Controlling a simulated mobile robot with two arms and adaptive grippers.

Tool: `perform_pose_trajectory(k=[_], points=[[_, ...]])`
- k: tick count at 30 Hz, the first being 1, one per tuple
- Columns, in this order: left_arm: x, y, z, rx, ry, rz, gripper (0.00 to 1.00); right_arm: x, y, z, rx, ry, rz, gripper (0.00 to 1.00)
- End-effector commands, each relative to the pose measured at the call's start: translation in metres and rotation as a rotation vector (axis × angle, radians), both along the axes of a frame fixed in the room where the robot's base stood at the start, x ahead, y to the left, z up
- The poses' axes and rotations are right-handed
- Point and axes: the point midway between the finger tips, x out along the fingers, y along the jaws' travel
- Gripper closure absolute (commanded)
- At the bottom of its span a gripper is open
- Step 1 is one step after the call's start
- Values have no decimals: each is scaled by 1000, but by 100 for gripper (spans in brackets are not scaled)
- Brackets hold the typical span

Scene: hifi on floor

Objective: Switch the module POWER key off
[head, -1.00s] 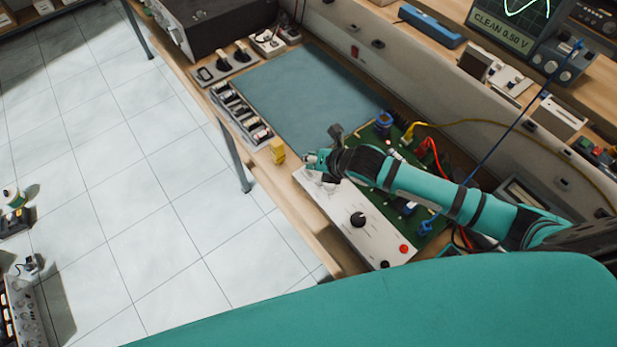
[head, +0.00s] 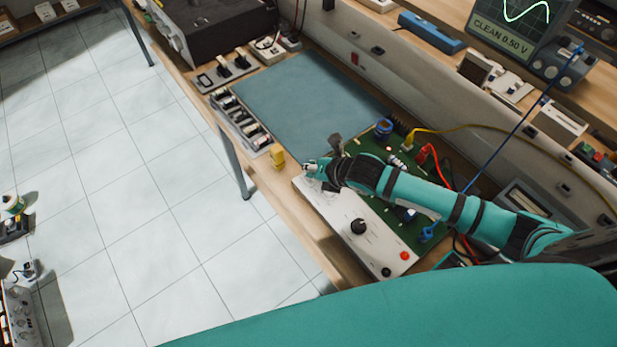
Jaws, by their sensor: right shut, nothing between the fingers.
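The module is a white panel (head: 335,207) joined to a green circuit board (head: 412,236) on the bench. The panel carries a black knob (head: 358,227), a red button (head: 404,255) and a black button (head: 386,272) toward its near end. My right gripper (head: 311,170) is over the panel's far left end, with its fingers shut and empty. The gripper and wrist cover that end, and I cannot make out the POWER key or its position. Whether the fingertips touch the panel is too small to tell. My left gripper is not in view.
A yellow block (head: 277,156) stands at the bench edge just left of the gripper. A blue-grey mat (head: 310,105) lies clear beyond. Yellow, red and blue cables run from the board. A scope (head: 518,25) on the shelf reads CLEAN 0.50 V.

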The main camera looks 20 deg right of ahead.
Motion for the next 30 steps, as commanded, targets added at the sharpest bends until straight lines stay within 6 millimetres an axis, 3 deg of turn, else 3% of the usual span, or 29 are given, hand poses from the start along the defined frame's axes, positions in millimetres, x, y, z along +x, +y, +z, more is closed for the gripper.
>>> perform_pose_trajectory(k=[30], points=[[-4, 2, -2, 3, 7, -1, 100, 0, 0, -9, 0, 0, 0, 100]])
